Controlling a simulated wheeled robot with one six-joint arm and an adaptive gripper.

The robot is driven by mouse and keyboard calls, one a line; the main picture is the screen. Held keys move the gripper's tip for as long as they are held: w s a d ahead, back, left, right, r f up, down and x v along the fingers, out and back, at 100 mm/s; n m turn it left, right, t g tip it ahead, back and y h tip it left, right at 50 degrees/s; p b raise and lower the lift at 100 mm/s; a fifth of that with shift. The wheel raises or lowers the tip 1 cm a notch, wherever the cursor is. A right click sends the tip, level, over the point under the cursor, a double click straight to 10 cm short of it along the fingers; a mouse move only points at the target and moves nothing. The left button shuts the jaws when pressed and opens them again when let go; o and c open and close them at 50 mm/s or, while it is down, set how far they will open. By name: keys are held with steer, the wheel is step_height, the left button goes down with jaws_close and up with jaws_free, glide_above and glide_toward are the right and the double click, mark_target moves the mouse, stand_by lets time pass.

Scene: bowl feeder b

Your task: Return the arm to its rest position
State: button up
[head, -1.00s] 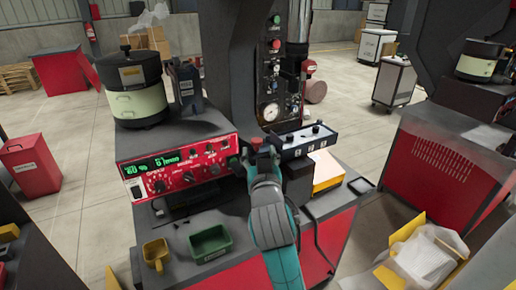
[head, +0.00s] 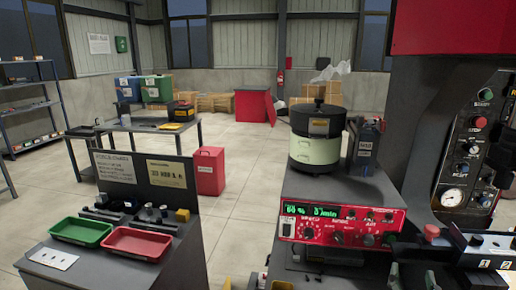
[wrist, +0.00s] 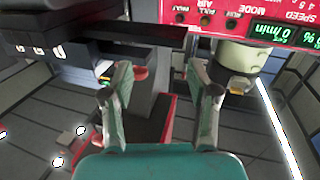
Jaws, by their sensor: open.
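My gripper (wrist: 160,85) shows in the wrist view with its two green-grey fingers wide apart and nothing between them. Two small greenish tips at the bottom edge of the head view, right of centre, look like its fingers; the rest of the arm is out of that view. The red control panel (head: 342,222) with a lit green display is just above and left of those tips. The panel also shows upside down at the top of the wrist view (wrist: 245,20), apart from the fingers.
The bowl feeder (head: 317,137) stands on the dark machine top behind the panel. A black button box (head: 485,246) and gauge column (head: 470,150) are close on the right. A green tray (head: 82,231) and red tray (head: 138,242) sit on a bench at left. Open floor lies between.

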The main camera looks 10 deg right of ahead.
steer(key=s+a+f+n+t+y, duration=0.1)
steer(key=s+a+f+n+y, duration=0.5)
steer(key=s+a+f, duration=1)
steer(key=s+a+f+y, duration=0.1)
steer(key=s+y, duration=0.1)
steer(key=s, duration=0.7)
steer(key=s+a+f+y, duration=0.1)
steer(key=s+a, duration=0.1)
steer(key=s, duration=0.8)
steer(key=shift+a+f+g+y, duration=0.3)
steer(key=shift+g+y, duration=0.1)
